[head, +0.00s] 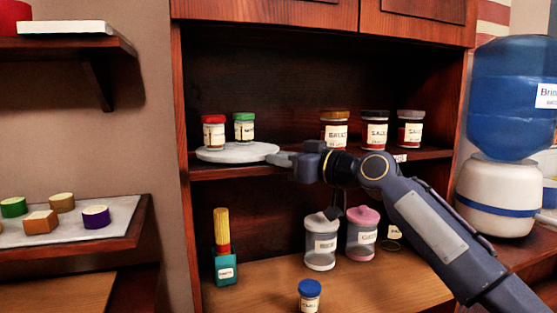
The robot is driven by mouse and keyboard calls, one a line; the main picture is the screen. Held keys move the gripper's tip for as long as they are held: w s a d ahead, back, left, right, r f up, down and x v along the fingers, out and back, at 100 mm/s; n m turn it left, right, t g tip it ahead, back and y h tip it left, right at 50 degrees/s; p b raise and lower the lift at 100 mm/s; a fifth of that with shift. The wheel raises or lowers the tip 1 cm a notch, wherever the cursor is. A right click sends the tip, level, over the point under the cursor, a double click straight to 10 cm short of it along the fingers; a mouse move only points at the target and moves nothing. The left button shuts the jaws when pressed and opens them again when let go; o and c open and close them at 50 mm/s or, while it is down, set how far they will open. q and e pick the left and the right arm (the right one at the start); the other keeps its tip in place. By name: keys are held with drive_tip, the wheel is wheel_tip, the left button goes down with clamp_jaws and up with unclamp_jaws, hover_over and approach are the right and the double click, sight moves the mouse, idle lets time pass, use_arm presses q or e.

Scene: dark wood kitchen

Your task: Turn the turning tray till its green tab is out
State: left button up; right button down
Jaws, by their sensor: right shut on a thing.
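The turning tray (215,155) is a pale round disc on the middle shelf of the dark wood cabinet, toward its left side. A red-lidded jar (213,133) and a green-lidded jar (244,127) stand upright on it. My right gripper (281,159) reaches in from the right, level with the tray, and is shut at its right edge. The part in its jaws is hidden by the fingers. No green tab shows on the visible rim. My left gripper is not in view.
Below are a white-lidded canister (319,240), a pink-lidded canister (362,232), a blue-lidded jar (309,296) and a teal bottle (224,264). A water dispenser (500,195) stands at right.

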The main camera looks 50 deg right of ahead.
drive_tip(key=c, duration=1.3)
unclamp_jaws()
drive_tip(key=s, duration=0.7)
drive_tip(key=shift+s+d, duration=0.15)
drive_tip(key=shift+s, duration=0.25)
drive_tip(key=shift+c, duration=0.3)
